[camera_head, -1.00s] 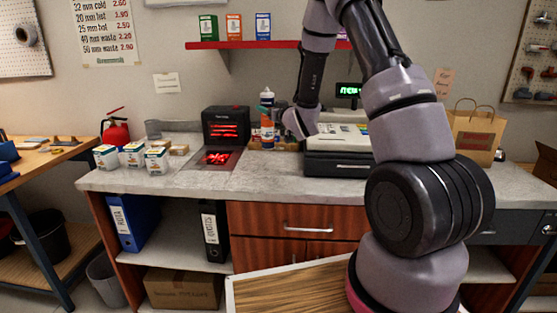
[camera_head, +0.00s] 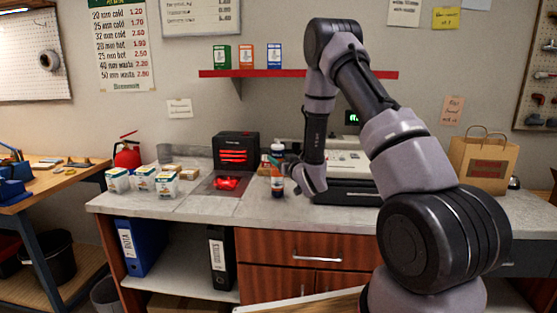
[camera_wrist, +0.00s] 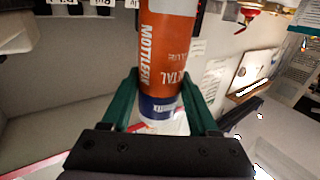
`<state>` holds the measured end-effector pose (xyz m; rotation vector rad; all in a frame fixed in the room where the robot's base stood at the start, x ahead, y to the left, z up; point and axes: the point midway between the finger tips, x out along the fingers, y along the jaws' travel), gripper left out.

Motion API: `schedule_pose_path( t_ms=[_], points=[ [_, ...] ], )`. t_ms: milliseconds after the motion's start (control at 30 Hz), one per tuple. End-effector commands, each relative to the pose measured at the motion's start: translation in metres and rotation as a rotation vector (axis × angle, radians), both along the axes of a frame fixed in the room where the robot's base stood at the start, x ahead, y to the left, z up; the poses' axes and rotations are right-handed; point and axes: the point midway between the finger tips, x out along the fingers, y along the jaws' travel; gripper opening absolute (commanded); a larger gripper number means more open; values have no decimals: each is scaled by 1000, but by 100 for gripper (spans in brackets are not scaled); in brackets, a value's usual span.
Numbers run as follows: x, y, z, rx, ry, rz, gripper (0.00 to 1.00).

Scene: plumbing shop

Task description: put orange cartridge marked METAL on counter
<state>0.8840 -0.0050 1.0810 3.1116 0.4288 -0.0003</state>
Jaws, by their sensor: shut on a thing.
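The orange cartridge (camera_head: 277,161) with a blue lower end is upright over the front part of the grey counter (camera_head: 225,207), left of the cash register. Whether its base touches the counter is not clear. In the wrist view the orange cartridge (camera_wrist: 168,45) shows METAL lettering upside down. My gripper (camera_wrist: 158,100) has its green fingers shut on either side of the cartridge near its blue end. In the head view my gripper (camera_head: 284,167) is small and partly hidden by the cartridge and arm.
A black device with red glowing slots (camera_head: 236,150) and a red-lit pad (camera_head: 227,183) are left of the cartridge. The cash register (camera_head: 345,190) is close on the right. Several small cartons (camera_head: 165,184) stand on the left counter. A red shelf (camera_head: 240,73) hangs above.

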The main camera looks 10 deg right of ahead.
Motion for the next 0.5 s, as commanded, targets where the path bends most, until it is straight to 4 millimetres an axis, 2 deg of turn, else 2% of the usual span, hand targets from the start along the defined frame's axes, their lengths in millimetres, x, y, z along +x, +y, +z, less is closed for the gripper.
schedule_pose_path(
  t_ms=[67, 100, 133, 167, 500],
  points=[
    [0, 0, -2, 0, -1, -1, 0],
    [0, 0, -2, 0, 0, -1, 76],
    [0, 0, -2, 0, 0, -1, 87],
    [0, 0, -2, 0, 0, -1, 90],
    [0, 0, 1, 0, 0, 0, 90]
  ],
)
